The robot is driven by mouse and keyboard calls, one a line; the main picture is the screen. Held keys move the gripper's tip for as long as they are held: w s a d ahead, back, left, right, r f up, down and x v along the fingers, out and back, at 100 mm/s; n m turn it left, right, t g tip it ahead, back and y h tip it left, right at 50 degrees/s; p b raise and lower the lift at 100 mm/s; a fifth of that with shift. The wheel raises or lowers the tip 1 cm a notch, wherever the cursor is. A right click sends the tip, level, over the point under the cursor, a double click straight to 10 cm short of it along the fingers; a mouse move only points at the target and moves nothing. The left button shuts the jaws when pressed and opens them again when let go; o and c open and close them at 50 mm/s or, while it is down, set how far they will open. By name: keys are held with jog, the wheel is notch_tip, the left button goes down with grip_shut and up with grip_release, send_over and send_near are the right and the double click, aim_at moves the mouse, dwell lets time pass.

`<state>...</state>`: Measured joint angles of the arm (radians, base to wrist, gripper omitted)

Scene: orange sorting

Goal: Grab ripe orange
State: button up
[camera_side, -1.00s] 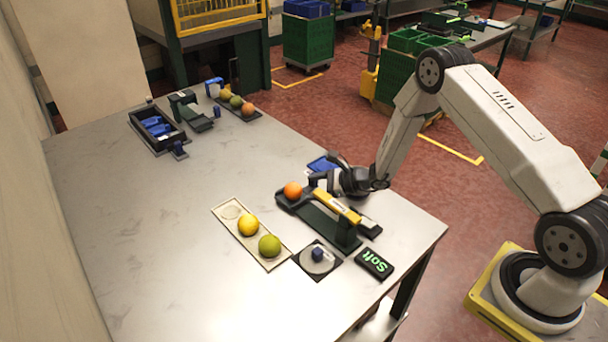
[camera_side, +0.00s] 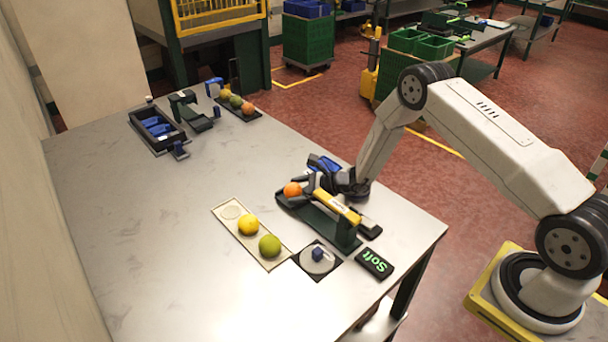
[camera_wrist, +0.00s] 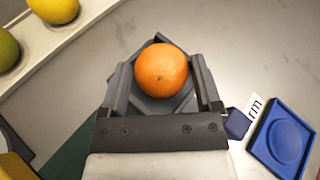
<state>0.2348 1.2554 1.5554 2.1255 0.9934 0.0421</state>
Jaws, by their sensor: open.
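The ripe orange (camera_side: 293,190) rests at the left end of a dark testing stand (camera_side: 322,222) with a yellow bar on the table. My gripper (camera_side: 308,184) is open, low at the stand's far side and close to the orange. In the wrist view the orange (camera_wrist: 162,71) lies between the dark grey finger shapes, and a gap shows at its sides. Contact with the fingers cannot be told. A yellow fruit (camera_side: 248,225) and a green fruit (camera_side: 269,246) sit in a pale tray (camera_side: 222,217) to the left, with one round spot empty.
A blue square dish (camera_wrist: 293,165) lies right of my gripper in the wrist view. A round scale-like plate (camera_side: 310,266) and a "Soft" display (camera_side: 374,264) are at the front. A black bin (camera_side: 135,122) and several fruits stand at the back. The table's left side is clear.

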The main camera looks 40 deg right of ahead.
aim_at(298, 187)
jog(key=c, duration=1)
jog(key=shift+o, duration=0.2)
jog(key=shift+r, duration=0.1)
jog(key=shift+r, duration=4.9)
jog(key=shift+d, duration=0.1)
